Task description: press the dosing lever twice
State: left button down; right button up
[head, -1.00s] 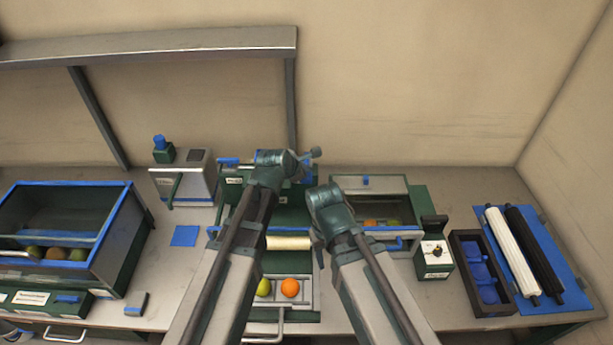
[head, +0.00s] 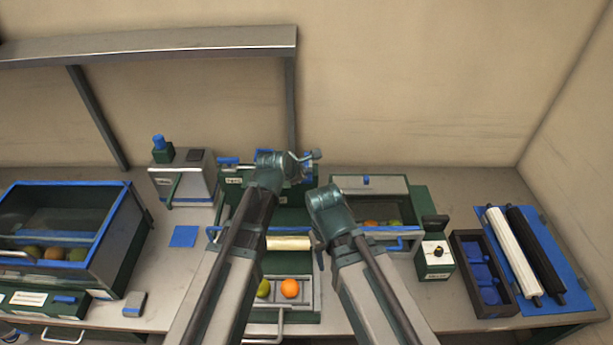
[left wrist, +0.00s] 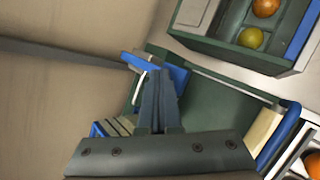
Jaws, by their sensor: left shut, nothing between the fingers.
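The dark green machine (head: 292,198) with blue parts stands at the back centre, partly hidden by my arms. A small grey piece (head: 316,155), which looks like the dosing lever, sticks out at its back right. In the left wrist view a blue and grey bar with a pale curved piece (left wrist: 139,86) lies just beyond my left fingers. My left gripper (left wrist: 158,88) is shut and empty, close beside these parts; I cannot tell whether it touches them. In the head view its fingers are mostly hidden behind the wrist. My right wrist is over the machine's right side; its fingers are hidden.
A fruit bin (head: 404,237) stands to the right of the machine. An orange (head: 289,288) lies in the front tray. A glass-sided box (head: 111,243) is at left. A small control box (head: 434,259) and dark tray (head: 459,240) are at right. Open table lies at left centre.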

pick_arm(q)
jog(key=shift+f+b, duration=1.35)
dwell(1.1)
dwell(0.5)
jog(key=shift+r+p, duration=1.85)
notch_tip(320, 180, up, 5)
jog(key=p, duration=0.5)
